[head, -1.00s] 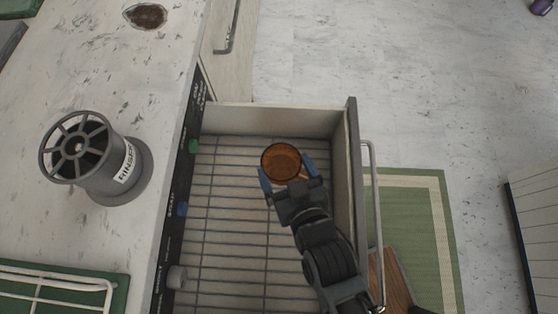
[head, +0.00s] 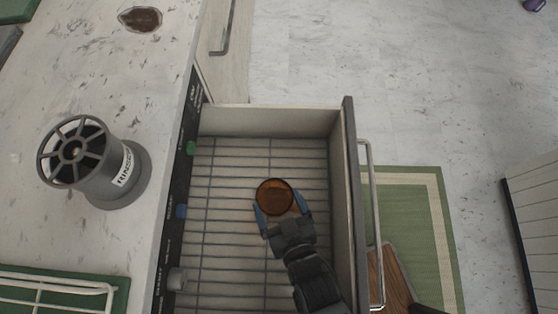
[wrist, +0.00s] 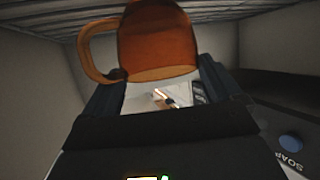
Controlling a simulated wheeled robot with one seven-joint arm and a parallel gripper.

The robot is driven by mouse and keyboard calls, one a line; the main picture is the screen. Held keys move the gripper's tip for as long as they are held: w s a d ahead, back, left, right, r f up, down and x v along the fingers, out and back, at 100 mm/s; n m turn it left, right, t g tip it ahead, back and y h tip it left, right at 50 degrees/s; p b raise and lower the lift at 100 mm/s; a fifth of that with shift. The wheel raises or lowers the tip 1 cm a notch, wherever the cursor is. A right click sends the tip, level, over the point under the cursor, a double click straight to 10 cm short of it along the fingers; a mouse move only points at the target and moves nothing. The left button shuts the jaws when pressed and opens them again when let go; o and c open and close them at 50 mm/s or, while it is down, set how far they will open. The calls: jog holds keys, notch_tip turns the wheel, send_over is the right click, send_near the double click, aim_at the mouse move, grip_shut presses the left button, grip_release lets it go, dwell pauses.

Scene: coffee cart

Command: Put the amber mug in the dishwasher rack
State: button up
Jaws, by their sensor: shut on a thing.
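The amber mug (head: 275,196) is inside the open dishwasher drawer, over the wire rack (head: 225,238). My gripper (head: 283,212) is shut on the amber mug, with its blue fingers on either side of it. In the wrist view the mug (wrist: 158,45) sits between the two fingers (wrist: 165,85), with its handle out to the left. The wires of the rack show close behind the mug at the top of the wrist view. I cannot tell whether the mug touches the rack.
The drawer's front panel with its bar handle (head: 370,225) stands to the right and its end wall (head: 270,120) beyond. A grey rinser (head: 95,160) stands on the counter at left. The rack around the mug is empty.

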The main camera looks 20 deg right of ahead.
jog(key=shift+f, duration=0.15)
jog(key=o, duration=0.8)
jog(key=shift+s+r, duration=0.1)
jog(key=shift+r, duration=0.2)
jog(key=p+v, duration=0.4)
jog(key=v, duration=0.7)
jog(key=shift+s+r+p, duration=0.15)
jog(key=shift+s+p, duration=0.15)
jog(key=shift+p, duration=0.1)
